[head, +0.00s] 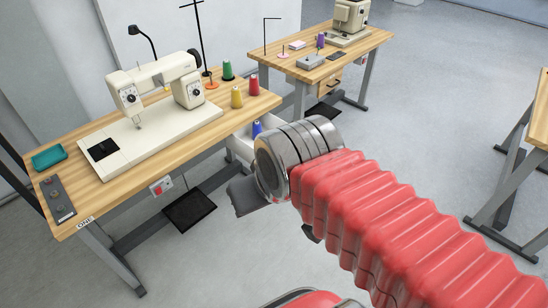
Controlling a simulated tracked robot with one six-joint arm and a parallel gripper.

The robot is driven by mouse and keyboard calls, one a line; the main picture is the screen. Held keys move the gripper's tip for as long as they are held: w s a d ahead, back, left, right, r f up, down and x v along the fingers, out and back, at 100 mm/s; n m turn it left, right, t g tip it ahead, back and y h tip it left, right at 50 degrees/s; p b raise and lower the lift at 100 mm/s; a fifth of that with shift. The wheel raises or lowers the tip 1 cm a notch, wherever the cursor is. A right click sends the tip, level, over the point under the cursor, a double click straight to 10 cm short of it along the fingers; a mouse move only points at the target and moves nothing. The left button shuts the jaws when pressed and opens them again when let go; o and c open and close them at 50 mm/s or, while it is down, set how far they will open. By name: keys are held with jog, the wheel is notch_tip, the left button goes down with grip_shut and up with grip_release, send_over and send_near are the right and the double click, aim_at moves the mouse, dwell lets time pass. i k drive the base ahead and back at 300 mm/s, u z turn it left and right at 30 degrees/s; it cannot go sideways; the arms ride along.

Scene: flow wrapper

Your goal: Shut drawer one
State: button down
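The near sewing table (185,140) on the left carries a label (85,222) at its front left corner that seems to read "ONE". My red-sleeved arm reaches in from the lower right to that end. A dark grey part (246,196) beyond the metal wrist looks like my gripper, mostly hidden by the wrist. I cannot make out its fingers or whether it holds anything.
A sewing machine (150,85), thread spools and a teal box (48,157) stand on the near table. A pedal (190,211) sits below. A second table (345,55) behind has a wooden drawer (328,85). Another table (540,115) stands at right. The floor between is clear.

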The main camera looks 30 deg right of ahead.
aim_at(241, 142)
jog(key=i, duration=0.9)
jog(key=z, duration=0.05)
